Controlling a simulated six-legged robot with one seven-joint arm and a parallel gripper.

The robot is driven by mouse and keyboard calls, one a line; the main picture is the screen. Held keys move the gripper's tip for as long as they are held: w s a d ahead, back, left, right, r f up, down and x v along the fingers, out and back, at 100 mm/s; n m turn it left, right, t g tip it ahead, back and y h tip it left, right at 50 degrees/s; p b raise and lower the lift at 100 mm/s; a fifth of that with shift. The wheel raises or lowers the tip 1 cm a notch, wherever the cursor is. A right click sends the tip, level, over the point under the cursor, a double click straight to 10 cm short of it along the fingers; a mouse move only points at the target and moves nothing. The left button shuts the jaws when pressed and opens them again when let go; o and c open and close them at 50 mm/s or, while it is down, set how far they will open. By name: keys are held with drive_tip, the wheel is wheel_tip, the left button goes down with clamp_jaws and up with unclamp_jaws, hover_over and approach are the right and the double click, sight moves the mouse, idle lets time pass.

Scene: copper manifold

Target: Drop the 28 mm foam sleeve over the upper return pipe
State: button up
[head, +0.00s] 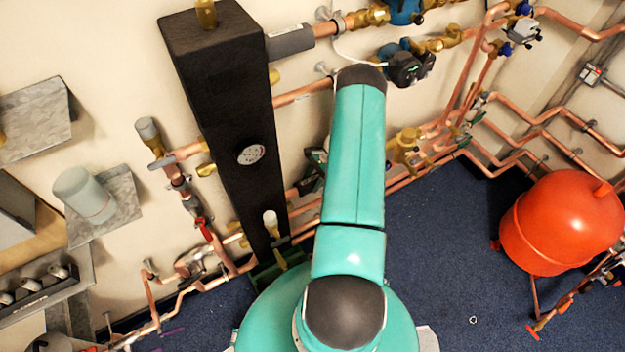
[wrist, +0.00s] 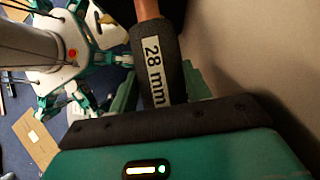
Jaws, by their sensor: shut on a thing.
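The foam sleeve (wrist: 172,62) is dark grey with a white "28 mm" label and sits between the fingers of my gripper (wrist: 160,92) in the wrist view. My gripper is shut on it. A copper pipe (wrist: 148,9) shows at the sleeve's far end, in line with it; I cannot tell whether the sleeve is around it. In the head view my arm hides most of my gripper and the held sleeve. An upper copper pipe (head: 304,93) runs right from the black manifold (head: 225,105) and passes behind my arm.
A grey sleeve (head: 290,42) surrounds the top pipe beside the manifold. Pumps (head: 407,68), valves and copper pipes crowd the wall. A red vessel (head: 565,222) stands at right. Blue floor (head: 440,240) is open between it and my arm. The wall (wrist: 232,40) is close in the wrist view.

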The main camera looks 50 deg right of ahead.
drive_tip(key=shift+f, duration=0.1)
drive_tip(key=o, duration=1)
drive_tip(key=shift+o, duration=0.2)
drive_tip(key=v, duration=0.7)
drive_tip(key=shift+d+r, duration=0.1)
drive_tip(key=shift+r, duration=0.15)
